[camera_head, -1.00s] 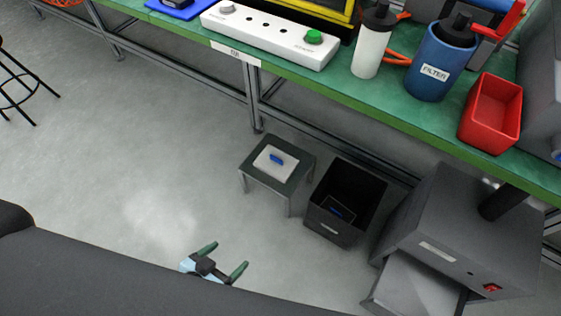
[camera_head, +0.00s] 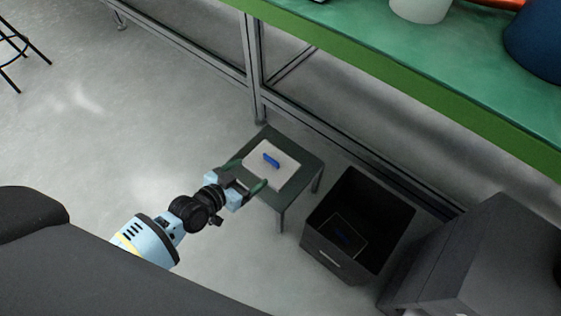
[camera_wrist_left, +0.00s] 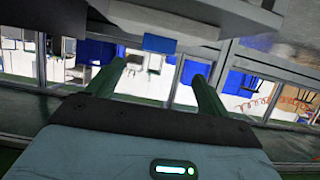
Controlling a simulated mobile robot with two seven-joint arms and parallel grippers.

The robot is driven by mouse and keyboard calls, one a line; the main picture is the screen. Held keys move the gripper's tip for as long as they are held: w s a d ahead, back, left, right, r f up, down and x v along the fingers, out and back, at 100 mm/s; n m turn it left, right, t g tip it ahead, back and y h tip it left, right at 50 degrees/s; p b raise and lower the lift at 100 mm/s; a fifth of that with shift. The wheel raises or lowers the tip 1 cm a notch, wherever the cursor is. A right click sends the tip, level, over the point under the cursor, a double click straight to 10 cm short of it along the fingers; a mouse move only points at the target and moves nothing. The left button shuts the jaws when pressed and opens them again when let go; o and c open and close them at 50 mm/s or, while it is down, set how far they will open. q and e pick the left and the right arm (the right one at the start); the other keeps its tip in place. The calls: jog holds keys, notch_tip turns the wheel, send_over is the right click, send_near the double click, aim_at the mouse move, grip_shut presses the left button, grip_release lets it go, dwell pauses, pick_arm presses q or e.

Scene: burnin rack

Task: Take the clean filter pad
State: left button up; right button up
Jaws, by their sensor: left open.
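The clean filter pad (camera_head: 286,172) is a flat white square with a blue tab handle (camera_head: 271,160) standing up from its middle. It lies on a small grey stand (camera_head: 308,168) on the floor. My left gripper (camera_head: 244,176) is open and empty at the near left edge of the stand, with its fingers pointing toward the blue handle. In the left wrist view the blue handle (camera_wrist_left: 160,43) shows beyond the two green fingers (camera_wrist_left: 157,82), between them and apart from them. My right gripper is not in view.
A grey machine (camera_head: 480,255) stands further right. The green workbench (camera_head: 430,75) overhangs behind, with metal legs.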

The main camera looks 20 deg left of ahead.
aim_at(270, 160)
pick_arm(q)
jog(key=shift+w+d+f+b, duration=0.1)
jog(key=shift+w+f+b, duration=0.25)
jog(key=shift+f, duration=0.35)
jog(key=shift+w, duration=0.25)
jog(key=shift+b+x, duration=0.45)
jog(key=shift+x, duration=0.45)
jog(key=shift+d+r+b+x, duration=0.15)
jog(key=shift+b+x, duration=0.5)
jog(key=shift+x, duration=0.45)
jog(key=shift+d+r+b+x, duration=0.15)
jog(key=shift+b+x, duration=0.45)
jog(key=shift+x, duration=0.5)
jog(key=shift+w+d+f, duration=0.2)
jog(key=shift+w, duration=0.35)
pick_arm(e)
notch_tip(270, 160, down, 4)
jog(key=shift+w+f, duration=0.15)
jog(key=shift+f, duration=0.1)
pick_arm(q)
jog(key=shift+c, duration=0.3)
jog(key=c, duration=1)
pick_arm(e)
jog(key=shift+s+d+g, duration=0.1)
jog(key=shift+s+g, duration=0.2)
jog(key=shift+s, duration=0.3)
